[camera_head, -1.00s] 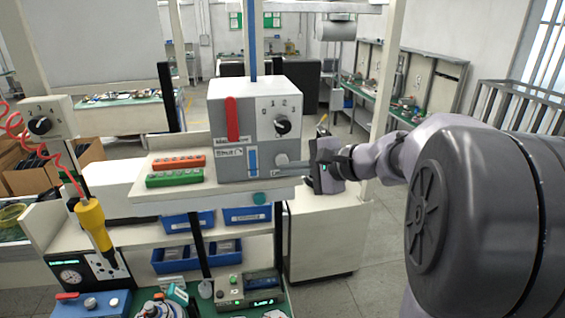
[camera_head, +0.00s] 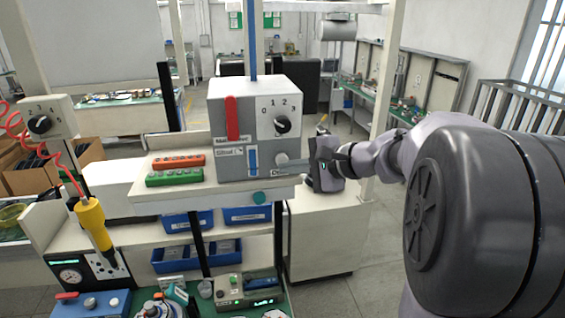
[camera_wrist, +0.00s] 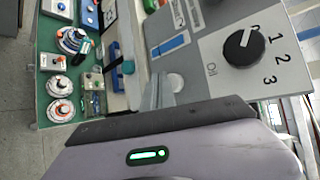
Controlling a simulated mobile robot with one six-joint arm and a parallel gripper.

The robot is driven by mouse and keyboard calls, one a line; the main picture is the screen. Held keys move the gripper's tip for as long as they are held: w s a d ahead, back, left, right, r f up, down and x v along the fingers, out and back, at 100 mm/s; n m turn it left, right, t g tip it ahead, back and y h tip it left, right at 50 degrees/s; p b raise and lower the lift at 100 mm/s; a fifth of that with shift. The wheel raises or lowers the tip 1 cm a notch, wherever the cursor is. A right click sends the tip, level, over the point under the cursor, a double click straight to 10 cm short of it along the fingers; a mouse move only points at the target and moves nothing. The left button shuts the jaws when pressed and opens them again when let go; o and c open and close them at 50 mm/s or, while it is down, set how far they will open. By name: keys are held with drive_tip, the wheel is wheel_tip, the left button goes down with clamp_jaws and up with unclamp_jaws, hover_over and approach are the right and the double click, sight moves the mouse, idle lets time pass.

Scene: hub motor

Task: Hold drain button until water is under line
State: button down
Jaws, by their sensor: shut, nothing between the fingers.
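The grey control box (camera_head: 225,130) stands on the shelf. A blue bar in a narrow upright gauge (camera_head: 253,161) shows the water; I cannot make out the line. The same gauge shows in the wrist view (camera_wrist: 171,46). The round grey drain button (camera_head: 281,158) is at the box's lower right, just right of the gauge. My gripper (camera_head: 289,164) is shut and empty, its tip at the button from the right. They appear to touch, but I cannot tell whether the button is pressed. The wrist view shows the fingertips (camera_wrist: 162,96) at the button, which they partly hide.
The box also bears a black dial (camera_head: 282,124) marked 0 to 3 and a red handle (camera_head: 232,118). Orange (camera_head: 179,162) and green (camera_head: 174,177) button strips lie left of it. A yellow tool (camera_head: 93,222) hangs further left. Blue bins (camera_head: 245,215) sit below the shelf.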

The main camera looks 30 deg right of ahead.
drive_tip(key=shift+w, duration=0.3)
drive_tip(key=shift+w+d, duration=0.2)
drive_tip(key=shift+w, duration=0.25)
idle(0.6)
drive_tip(key=shift+s, duration=0.1)
idle(2.4)
drive_tip(key=shift+s+a+b, duration=0.25)
drive_tip(key=shift+s+b, duration=0.5)
drive_tip(key=shift+s, duration=0.05)
drive_tip(key=shift+s+a+b, duration=0.25)
drive_tip(key=shift+s+b, duration=0.15)
drive_tip(key=shift+s, duration=0.4)
drive_tip(key=shift+s+a+b, duration=0.2)
drive_tip(key=shift+s+b, duration=0.15)
drive_tip(key=shift+s, duration=0.45)
drive_tip(key=shift+s+a+b, duration=0.25)
drive_tip(key=shift+s+b, duration=0.15)
drive_tip(key=shift+s, duration=0.4)
